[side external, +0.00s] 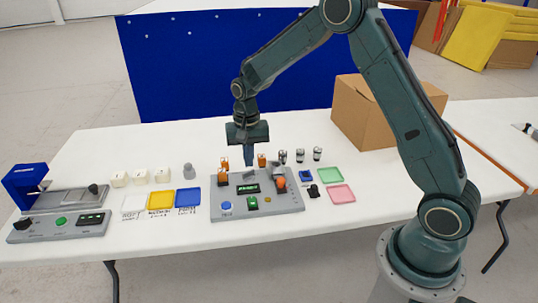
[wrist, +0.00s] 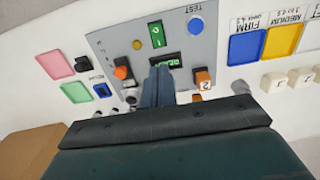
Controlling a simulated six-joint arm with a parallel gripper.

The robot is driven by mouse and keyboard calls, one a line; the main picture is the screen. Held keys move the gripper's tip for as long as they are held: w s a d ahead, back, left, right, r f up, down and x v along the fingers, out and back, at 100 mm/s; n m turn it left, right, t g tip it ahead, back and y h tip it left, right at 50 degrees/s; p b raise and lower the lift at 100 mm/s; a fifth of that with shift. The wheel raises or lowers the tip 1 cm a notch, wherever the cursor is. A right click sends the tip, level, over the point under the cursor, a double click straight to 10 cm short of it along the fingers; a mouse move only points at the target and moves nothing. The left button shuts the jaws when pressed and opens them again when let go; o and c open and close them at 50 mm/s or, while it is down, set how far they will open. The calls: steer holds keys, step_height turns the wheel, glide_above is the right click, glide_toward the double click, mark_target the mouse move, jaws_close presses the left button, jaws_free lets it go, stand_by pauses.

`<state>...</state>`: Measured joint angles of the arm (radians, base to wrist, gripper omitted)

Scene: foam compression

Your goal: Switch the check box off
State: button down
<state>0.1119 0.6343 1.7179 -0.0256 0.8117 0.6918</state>
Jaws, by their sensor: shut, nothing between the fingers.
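The check box (side external: 240,210) is a grey console in the middle of the table. Its small display (side external: 248,189) shows bright green characters. A green rocker switch (side external: 252,203) with a white mark sits in front of the display; the switch (wrist: 157,33) also shows in the wrist view, near the top. A round blue button (wrist: 195,24) labelled TEST is beside it. My gripper (side external: 249,164) is shut and empty, pointing down above the back part of the check box. In the wrist view my fingertips (wrist: 160,72) partly cover the display (wrist: 170,58).
Orange-topped pieces stand at the box's back and right. Black-and-silver cylinders (side external: 300,156) stand behind it. Green (side external: 330,174) and pink (side external: 341,193) trays lie right; white, yellow and blue trays (side external: 188,197) lie left. A press (side external: 62,212) stands far left, a cardboard box (side external: 365,120) behind right.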

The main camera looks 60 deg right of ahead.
steer(key=shift+w+d+r, duration=0.1)
steer(key=shift+d+r, duration=0.05)
steer(key=shift+r, duration=0.85)
